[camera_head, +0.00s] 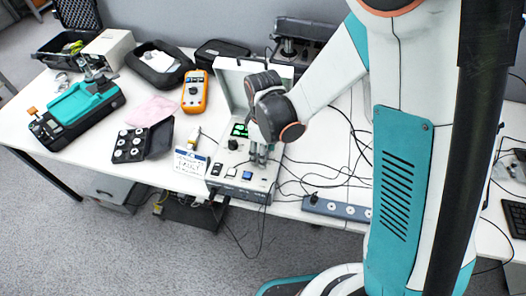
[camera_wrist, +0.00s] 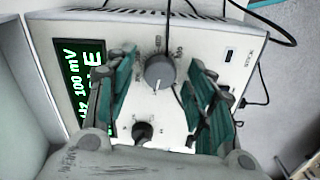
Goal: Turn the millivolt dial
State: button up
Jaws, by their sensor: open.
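The calibrator (camera_head: 225,165) is a light box with an open lid on the white table. Its panel fills much of the wrist view, with a green-lit display (camera_wrist: 80,85) reading 100 mV at left. A grey round dial (camera_wrist: 160,72) with a pointer line and printed marks around it sits on the panel. A darker knob (camera_wrist: 142,130) lies below it in that view. My gripper (camera_wrist: 161,66) is open, its teal-padded fingers on either side of the grey dial with visible gaps. In the head view my gripper (camera_head: 259,157) points down over the panel and hides part of it.
An orange multimeter (camera_head: 195,92), a black case of round parts (camera_head: 130,146) and a teal device (camera_head: 80,105) lie left of the calibrator. A power strip (camera_head: 337,208) and loose cables lie to its right. A thin cable crosses near the dial.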

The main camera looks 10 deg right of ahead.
jog(key=c, duration=1.1)
jog(key=shift+m, duration=0.3)
jog(key=m+b, duration=0.1)
jog(key=m, duration=0.2)
jog(key=shift+m, duration=0.4)
jog(key=m, duration=0.4)
jog(key=m+b, duration=0.1)
jog(key=m, duration=0.4)
jog(key=shift+m, duration=1.8)
